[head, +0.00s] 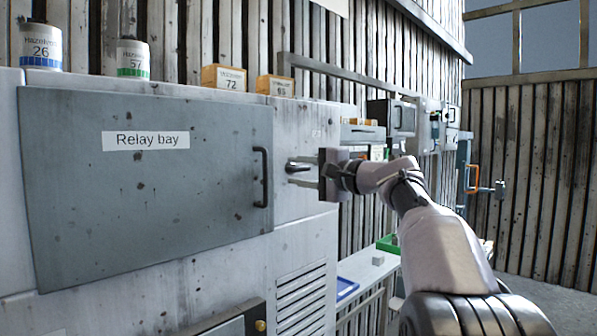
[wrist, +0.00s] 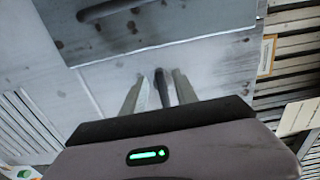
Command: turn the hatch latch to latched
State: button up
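The hatch (head: 75,200) is a grey, rust-spotted panel labelled "Relay bay", lying flat against the cabinet front, with a dark bar handle (head: 262,177) on its right side. The hatch latch (head: 298,167) is a small dark lever on the cabinet face just right of the hatch, roughly level in the head view. My gripper (head: 304,170) is at the latch with its fingers open, one above and one below the lever. In the wrist view the latch (wrist: 162,86) stands between the two fingertips, with a narrow gap seeming to show on each side. Whether a finger touches it I cannot tell.
Cans (head: 41,47) and orange boxes (head: 224,77) stand on top of the cabinet (head: 300,235). A vent grille (head: 301,300) is low on its front. Right of it are a low bench with a blue tray (head: 346,288) and a green bin (head: 388,243). Open floor lies farther right.

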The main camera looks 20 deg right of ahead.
jog(key=shift+s, duration=0.1)
jog(key=v, duration=1.7)
jog(key=shift+s+b, duration=0.15)
jog(key=shift+b, duration=0.15)
jog(key=s+a+f+n+g, duration=0.2)
jog(key=s+a+f+g, duration=0.15)
jog(key=a+f, duration=0.65)
jog(key=s+a+f+n+g, duration=0.15)
jog(key=a+f+g, duration=0.25)
jog(key=a+f, duration=0.55)
jog(key=s+a+f+n+g+h, duration=0.2)
jog(key=s+a+f+n, duration=0.1)
jog(key=s+f, duration=0.6)
jog(key=s+a+f+n+g+h, duration=0.1)
jog(key=s+a+f+n+h, duration=0.1)
jog(key=s+a+f, duration=0.3)
jog(key=s+f+n, duration=0.1)
jog(key=s+f, duration=0.3)
jog(key=shift+g+b, duration=0.35)
jog(key=shift+a+f, duration=0.1)
